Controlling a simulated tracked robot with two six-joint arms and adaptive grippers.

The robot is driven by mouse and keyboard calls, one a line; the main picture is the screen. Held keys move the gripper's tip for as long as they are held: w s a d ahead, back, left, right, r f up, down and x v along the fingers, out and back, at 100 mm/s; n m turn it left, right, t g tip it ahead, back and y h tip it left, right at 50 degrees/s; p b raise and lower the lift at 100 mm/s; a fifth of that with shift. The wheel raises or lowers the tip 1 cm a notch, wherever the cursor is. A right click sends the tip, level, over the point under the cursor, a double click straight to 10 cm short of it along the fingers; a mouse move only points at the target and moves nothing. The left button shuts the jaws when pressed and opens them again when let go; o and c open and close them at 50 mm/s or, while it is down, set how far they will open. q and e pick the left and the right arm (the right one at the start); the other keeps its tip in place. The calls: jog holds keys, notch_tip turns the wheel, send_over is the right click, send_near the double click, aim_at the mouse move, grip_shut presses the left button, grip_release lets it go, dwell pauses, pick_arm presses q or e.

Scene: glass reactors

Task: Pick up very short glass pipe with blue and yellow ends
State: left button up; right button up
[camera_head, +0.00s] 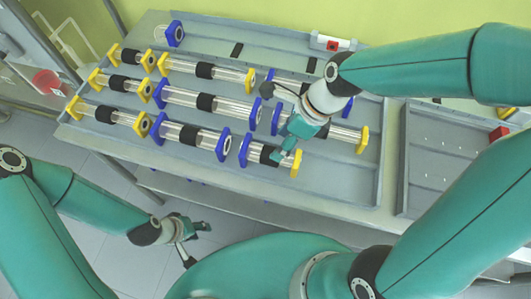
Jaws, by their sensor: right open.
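A very short glass pipe (256,152) with a black middle lies at the front of the tray, right of the pipe rows. Its blue end (243,149) faces left and its yellow end (295,164) faces right. My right gripper (282,128) is open, close over this pipe, with one finger at its yellow end. I cannot tell whether it touches. The gripper hides part of the pipe and of the longer blue-and-yellow pipe (342,132) behind it. My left gripper (195,241) hangs off the table in front, with its fingers apart and empty.
Several other glass pipes with yellow or blue ends (190,97) lie in rows on the grey tray to the left. A loose blue-ended piece (174,33) stands at the back. A second grey tray (430,150) lies right. A red object (46,82) stands far left.

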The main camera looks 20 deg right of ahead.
aim_at(271, 149)
jog(key=shift+a+x, duration=0.2)
jog(key=shift+x, duration=3.75)
jog(key=shift+w+r, duration=0.15)
jog(key=shift+w, duration=0.05)
jog(key=c, duration=1.1)
jog(key=shift+r, duration=0.15)
